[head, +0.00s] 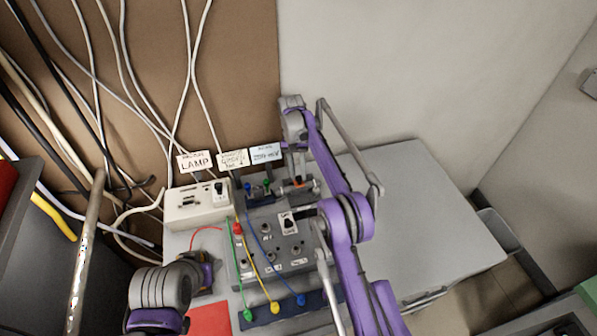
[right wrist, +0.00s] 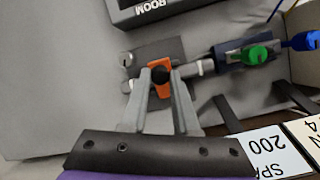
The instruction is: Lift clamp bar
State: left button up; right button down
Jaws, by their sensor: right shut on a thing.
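A small orange clamp piece with a black knob (right wrist: 161,90) sits on a light metal bar (right wrist: 196,68) in the right wrist view. My right gripper (right wrist: 160,78) is shut on the orange piece, one finger on each side. In the head view the orange piece (head: 298,186) shows small beneath my right arm, and the right fingertips are too small to make out. A dark block with blue and green plugs (right wrist: 243,54) adjoins the bar's end.
LAMP and other labels (head: 195,162) stand behind. Loose cables hang at left. The table's right side is clear.

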jog(key=c, duration=0.7)
grip_release()
jog(key=shift+o, duration=0.2)
jog(key=shift+r, duration=0.15)
notch_tip(320, 180, up, 10)
jog(key=shift+p, duration=0.3)
